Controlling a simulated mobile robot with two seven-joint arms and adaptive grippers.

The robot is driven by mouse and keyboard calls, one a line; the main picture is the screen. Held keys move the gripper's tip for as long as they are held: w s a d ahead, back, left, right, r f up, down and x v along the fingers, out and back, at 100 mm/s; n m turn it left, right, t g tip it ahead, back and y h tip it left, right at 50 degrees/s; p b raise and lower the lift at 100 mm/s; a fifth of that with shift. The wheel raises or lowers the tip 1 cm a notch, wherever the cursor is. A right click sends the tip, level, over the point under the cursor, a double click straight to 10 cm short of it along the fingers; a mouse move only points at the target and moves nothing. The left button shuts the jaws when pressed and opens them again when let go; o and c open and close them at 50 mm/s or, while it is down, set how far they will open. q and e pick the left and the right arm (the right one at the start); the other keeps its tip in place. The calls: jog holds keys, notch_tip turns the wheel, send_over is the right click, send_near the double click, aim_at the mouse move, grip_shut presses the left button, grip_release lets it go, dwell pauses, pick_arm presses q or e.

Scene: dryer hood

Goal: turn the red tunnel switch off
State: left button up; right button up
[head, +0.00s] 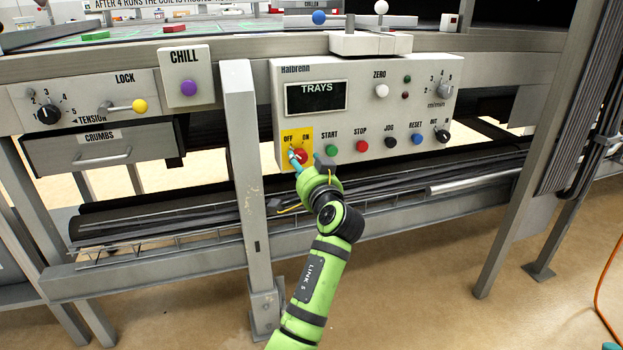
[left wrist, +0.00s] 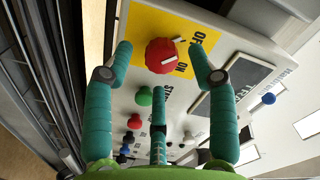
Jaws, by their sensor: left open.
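The red tunnel switch (head: 301,156) is a round knob on a yellow plate marked OFF at left and ON at right, at the panel's lower left corner. In the left wrist view the red knob (left wrist: 161,56) carries white marks; I cannot tell firmly which label it points to. My left gripper (head: 300,161) is right in front of the switch. In the left wrist view its teal fingers (left wrist: 160,49) are spread, with the knob between the two outer tips. I see no clear contact. The fingers partly hide the knob in the head view. My right gripper does not show.
The green START button (head: 331,151), red STOP button (head: 361,146) and black JOG knob (head: 390,141) sit right of the switch. A grey upright post (head: 243,150) stands just left of the panel. A TRAYS display (head: 316,97) is above the switch.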

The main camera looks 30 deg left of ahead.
pick_arm(q)
jog(key=v, duration=0.9)
jog(key=shift+s, duration=0.15)
